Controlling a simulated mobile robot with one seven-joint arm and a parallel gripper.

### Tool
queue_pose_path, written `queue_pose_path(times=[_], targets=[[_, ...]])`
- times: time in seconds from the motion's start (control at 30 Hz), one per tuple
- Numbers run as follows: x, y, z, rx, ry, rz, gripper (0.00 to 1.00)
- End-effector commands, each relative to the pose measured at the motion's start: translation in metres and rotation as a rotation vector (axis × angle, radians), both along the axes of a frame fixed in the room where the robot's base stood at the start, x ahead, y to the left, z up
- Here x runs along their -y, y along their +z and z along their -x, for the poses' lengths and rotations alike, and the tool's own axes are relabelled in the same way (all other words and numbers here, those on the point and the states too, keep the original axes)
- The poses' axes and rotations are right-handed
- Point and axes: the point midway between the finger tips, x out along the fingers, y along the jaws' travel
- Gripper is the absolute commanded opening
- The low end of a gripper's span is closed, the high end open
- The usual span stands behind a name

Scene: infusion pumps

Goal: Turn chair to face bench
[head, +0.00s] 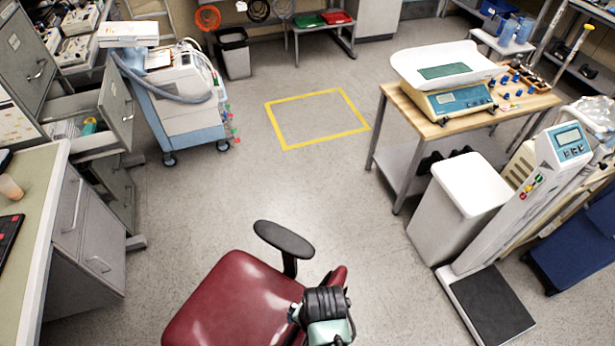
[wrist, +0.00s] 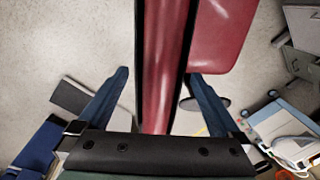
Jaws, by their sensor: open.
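A chair with a red seat (head: 232,305) and a black armrest (head: 284,240) stands at the bottom middle of the head view. Its backrest is at the seat's right side, mostly hidden behind my arm, so the seat extends left from it. In the wrist view the backrest (wrist: 165,60) shows edge-on, red with black edges, with the seat (wrist: 222,35) to its right. My gripper (wrist: 159,74) is open, its blue fingers on either side of the backrest with gaps visible. A green-topped bench (head: 35,205) is at the left and a wood-topped bench (head: 440,122) at the right.
A cabinet with an open drawer (head: 88,115) and a wheeled machine (head: 185,95) stand at the left. A white bin (head: 455,205) and a floor scale (head: 490,305) stand right of the chair. The floor around the yellow square (head: 318,118) is clear.

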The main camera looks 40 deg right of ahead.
Motion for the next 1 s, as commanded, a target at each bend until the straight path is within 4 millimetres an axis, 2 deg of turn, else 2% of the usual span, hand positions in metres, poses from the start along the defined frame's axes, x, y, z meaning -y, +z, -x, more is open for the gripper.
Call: queue_pose_path(times=[0.1,0.3,0.73,0.77,1.0], targets=[[-0.001,-0.017,-0.002,-0.001,0.000,-0.001,1.00],[-0.001,-0.036,-0.004,0.000,0.001,0.001,1.00],[-0.001,-0.043,-0.005,0.002,0.001,0.002,1.00],[-0.001,-0.043,-0.005,0.002,0.001,0.002,0.96],[-0.002,-0.043,-0.005,0.002,0.001,0.002,0.53]])
